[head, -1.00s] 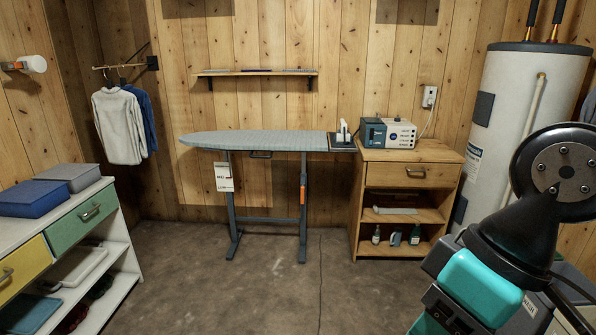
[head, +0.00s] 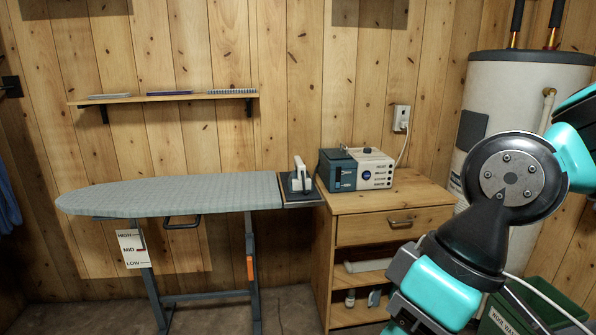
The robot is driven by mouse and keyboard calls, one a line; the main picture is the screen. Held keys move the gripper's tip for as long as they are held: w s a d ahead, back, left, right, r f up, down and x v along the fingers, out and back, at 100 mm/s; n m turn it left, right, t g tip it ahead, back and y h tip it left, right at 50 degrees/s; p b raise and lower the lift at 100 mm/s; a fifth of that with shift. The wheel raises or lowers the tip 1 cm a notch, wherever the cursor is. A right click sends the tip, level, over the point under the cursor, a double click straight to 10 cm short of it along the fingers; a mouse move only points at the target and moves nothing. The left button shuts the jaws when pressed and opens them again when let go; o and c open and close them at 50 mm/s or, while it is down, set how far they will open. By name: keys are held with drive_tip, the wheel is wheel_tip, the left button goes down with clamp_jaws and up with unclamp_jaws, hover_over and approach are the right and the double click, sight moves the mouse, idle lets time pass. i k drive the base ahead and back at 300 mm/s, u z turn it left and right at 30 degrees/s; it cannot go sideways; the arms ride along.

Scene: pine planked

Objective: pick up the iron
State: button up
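The iron (head: 300,178) is small in the head view, with a white upper part. It rests on a dark plate (head: 301,198) at the right end of the ironing board (head: 165,194), beside the wooden cabinet. My arm shows at the right of the view, but its gripper end is not in the picture. Nothing of mine touches the iron.
A blue and white box-shaped device (head: 356,169) stands on the wooden cabinet (head: 392,208), right of the iron. A wall shelf (head: 165,98) hangs above the board. A white water tank (head: 518,103) and a green bin (head: 525,304) are at the right.

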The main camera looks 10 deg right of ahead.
sight(294, 184)
drive_tip(key=i, duration=2.35)
drive_tip(key=u, duration=0.5)
